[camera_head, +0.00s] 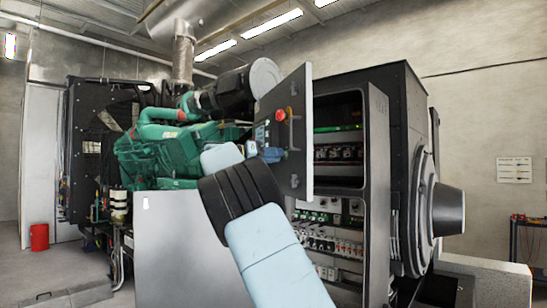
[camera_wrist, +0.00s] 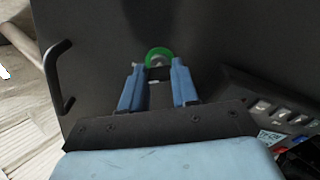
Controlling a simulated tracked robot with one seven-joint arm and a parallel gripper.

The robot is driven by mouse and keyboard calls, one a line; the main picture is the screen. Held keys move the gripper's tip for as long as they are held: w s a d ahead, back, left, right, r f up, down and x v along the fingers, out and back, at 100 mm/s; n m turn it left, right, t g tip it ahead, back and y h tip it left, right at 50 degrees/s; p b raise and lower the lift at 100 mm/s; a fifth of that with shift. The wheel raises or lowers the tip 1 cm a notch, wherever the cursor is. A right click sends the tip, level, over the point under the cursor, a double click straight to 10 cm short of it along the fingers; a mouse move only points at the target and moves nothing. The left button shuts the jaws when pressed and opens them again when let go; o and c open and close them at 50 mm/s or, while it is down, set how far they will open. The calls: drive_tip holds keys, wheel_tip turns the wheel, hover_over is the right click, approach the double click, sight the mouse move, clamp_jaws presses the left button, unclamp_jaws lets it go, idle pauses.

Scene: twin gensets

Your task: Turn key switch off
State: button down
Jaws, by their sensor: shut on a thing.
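The key switch (camera_wrist: 160,54) shows in the wrist view as a round fitting with a green ring, set in a dark panel face. My gripper (camera_wrist: 157,75) has its two blue fingers on either side of the small part in front of this ring, and is shut on it. The fingers partly cover the switch, so the key's angle is hard to tell. In the head view my gripper (camera_head: 271,150) is at the face of the open cabinet door (camera_head: 302,150), below a red button (camera_head: 281,115). The switch itself is hidden there.
A dark handle (camera_wrist: 57,75) stands out from the panel at left in the wrist view. A control panel with buttons (camera_wrist: 270,108) is at right. In the head view, the open electrical cabinet (camera_head: 375,180) is behind the door and a green engine (camera_head: 165,155) is at left.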

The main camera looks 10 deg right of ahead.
drive_tip(key=shift+n, duration=0.3)
drive_tip(key=n, duration=1.1)
drive_tip(key=shift+f, duration=0.2)
drive_tip(key=shift+n, duration=0.3)
drive_tip(key=c, duration=0.8)
unclamp_jaws()
drive_tip(key=shift+c, duration=0.2)
drive_tip(key=shift+a+r, duration=0.1)
drive_tip(key=shift+a, duration=0.05)
drive_tip(key=s+a, duration=0.1)
drive_tip(key=a, duration=1.2)
drive_tip(key=shift+s+a, duration=0.2)
drive_tip(key=shift+a, duration=0.05)
